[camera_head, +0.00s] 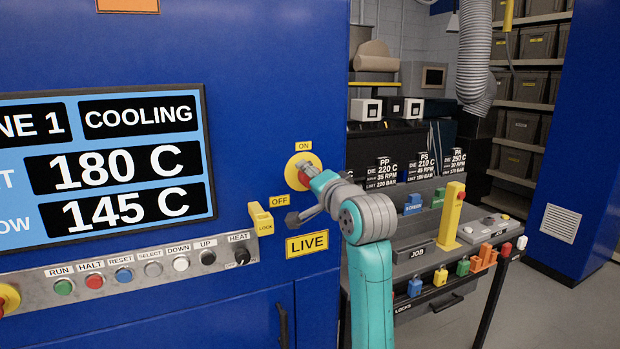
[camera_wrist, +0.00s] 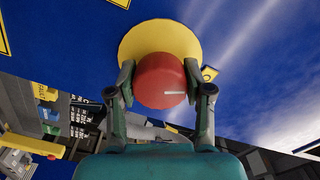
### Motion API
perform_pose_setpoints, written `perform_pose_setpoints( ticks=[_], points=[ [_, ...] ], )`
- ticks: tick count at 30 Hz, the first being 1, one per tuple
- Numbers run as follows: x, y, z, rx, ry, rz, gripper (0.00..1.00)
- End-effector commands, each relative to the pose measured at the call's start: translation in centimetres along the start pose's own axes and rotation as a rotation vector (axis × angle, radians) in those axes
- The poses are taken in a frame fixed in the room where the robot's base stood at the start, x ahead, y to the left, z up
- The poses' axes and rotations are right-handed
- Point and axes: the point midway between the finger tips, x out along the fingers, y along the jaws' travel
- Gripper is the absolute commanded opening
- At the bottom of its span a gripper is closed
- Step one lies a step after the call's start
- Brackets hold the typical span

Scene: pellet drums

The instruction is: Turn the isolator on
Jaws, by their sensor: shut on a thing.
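The isolator is a red round knob (camera_head: 301,174) on a yellow disc (camera_head: 291,168) on the blue machine front. A yellow ON label (camera_head: 304,146) is above it, an OFF label (camera_head: 279,200) lower left and a LIVE sign (camera_head: 307,244) below. My gripper (camera_head: 309,180) reaches it from the right and hides part of it. In the wrist view, the fingers of my gripper (camera_wrist: 159,78) are shut on the sides of the red knob (camera_wrist: 158,74). Its white mark points right, toward a small yellow label (camera_wrist: 209,73) whose text I cannot read.
A yellow LOCK piece (camera_head: 261,219) sticks out left of my wrist. The display (camera_head: 100,225) reads COOLING, 180 C and 145 C, above a button row (camera_head: 150,264). A job table (camera_head: 430,225) with coloured locks stands to the right. Floor at the far right is clear.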

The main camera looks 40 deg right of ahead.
Motion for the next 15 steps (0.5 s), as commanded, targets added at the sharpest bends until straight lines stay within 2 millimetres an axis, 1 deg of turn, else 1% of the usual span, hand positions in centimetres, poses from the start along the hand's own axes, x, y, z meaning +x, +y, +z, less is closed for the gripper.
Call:
perform_pose_setpoints(
  ticks=[6, 15],
  points=[
    [0.02, 0.05, 0.06, 0.193, -0.002, 0.002, 0.16],
    [0.02, 0.03, 0.05, 0.397, -0.001, 0.003, 0.16]
  ],
)
